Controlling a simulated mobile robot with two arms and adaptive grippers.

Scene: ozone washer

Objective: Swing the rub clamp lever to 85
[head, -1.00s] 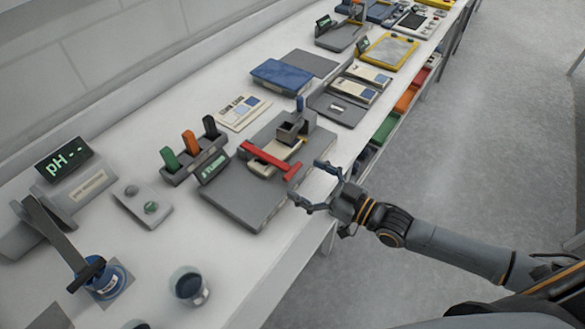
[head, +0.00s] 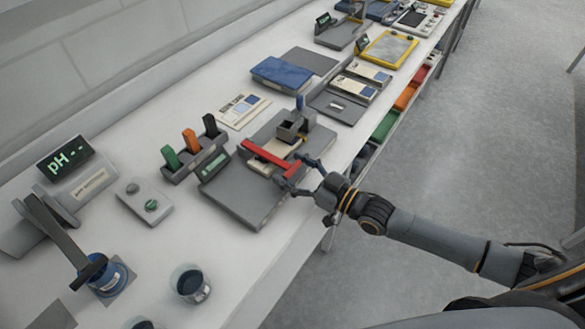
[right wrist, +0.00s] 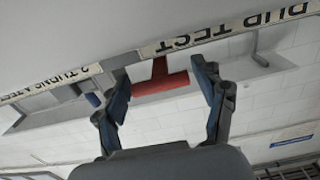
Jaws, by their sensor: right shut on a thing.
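The rub clamp lever (head: 265,156) is a red bar with a crosspiece at its near end. It lies across the grey rub test device (head: 240,203) on the bench. My right gripper (head: 290,170) is at the crosspiece, reaching in from the right. My left gripper is not in view.
A rack (head: 195,158) with green, orange and black pieces stands left of the device. A small cup of dark liquid (head: 190,284) and a pH meter (head: 68,160) are at the front left. A blue pad (head: 283,73) lies behind. The floor at right is clear.

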